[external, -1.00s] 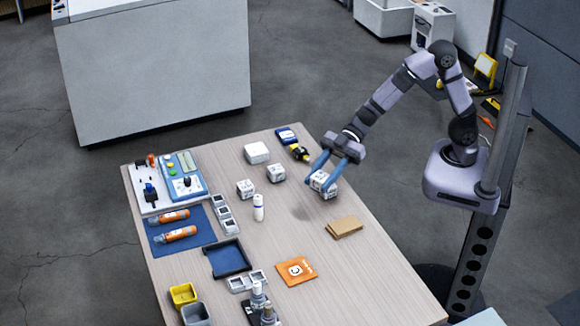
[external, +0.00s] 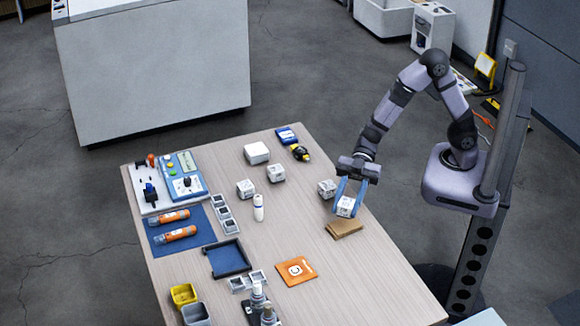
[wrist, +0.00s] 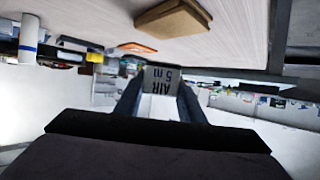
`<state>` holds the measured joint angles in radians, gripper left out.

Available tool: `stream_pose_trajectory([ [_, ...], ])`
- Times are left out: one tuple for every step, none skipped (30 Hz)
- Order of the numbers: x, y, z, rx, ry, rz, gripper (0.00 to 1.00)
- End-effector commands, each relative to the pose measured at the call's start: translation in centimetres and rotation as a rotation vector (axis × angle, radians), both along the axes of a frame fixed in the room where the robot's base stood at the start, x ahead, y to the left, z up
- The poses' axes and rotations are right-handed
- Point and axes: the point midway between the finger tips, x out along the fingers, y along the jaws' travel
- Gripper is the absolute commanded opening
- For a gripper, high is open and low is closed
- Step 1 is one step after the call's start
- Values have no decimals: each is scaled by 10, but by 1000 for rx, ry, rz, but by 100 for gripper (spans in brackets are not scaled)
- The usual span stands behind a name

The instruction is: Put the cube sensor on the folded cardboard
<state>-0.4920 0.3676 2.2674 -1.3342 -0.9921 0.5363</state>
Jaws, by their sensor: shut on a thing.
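My gripper (external: 347,196) is shut on a white cube sensor (external: 346,206) with dark print. In the wrist view the cube (wrist: 161,78) sits between the two fingers and reads "AIR 5 m". The folded cardboard (external: 345,230) is a brown flat piece on the right part of the table. The cube is held over its far side in the external view. In the wrist view the cardboard (wrist: 173,17) shows apart from the cube, with a gap between them. Another white cube (external: 326,189) stands on the table just behind and left of my gripper.
Two more white cubes (external: 245,188) (external: 276,173) and a white box (external: 256,153) stand further left. A white bottle (external: 258,207) stands mid-table. The table's right edge is close by; the front right is clear.

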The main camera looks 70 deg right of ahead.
Motion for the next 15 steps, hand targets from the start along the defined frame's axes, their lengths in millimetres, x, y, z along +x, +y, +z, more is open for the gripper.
stream_pose_trajectory([
  [0,0,-5,0,1,1,13],
  [0,0,-6,0,0,1,13],
  [0,0,-7,1,-1,1,13],
  [0,0,-7,1,-1,0,13],
  [0,0,-7,1,-1,0,13],
  [0,0,-7,1,-1,0,13],
  [0,0,-7,1,-1,0,13],
  [0,0,-8,1,-1,0,13],
  [0,0,-11,1,0,1,13],
  [0,0,-13,0,1,1,13],
  [0,0,-16,0,1,1,13],
  [0,0,-21,0,2,0,13],
  [0,0,-25,0,3,0,13],
  [0,0,-28,0,3,0,13],
  [0,0,-34,0,3,1,13],
])
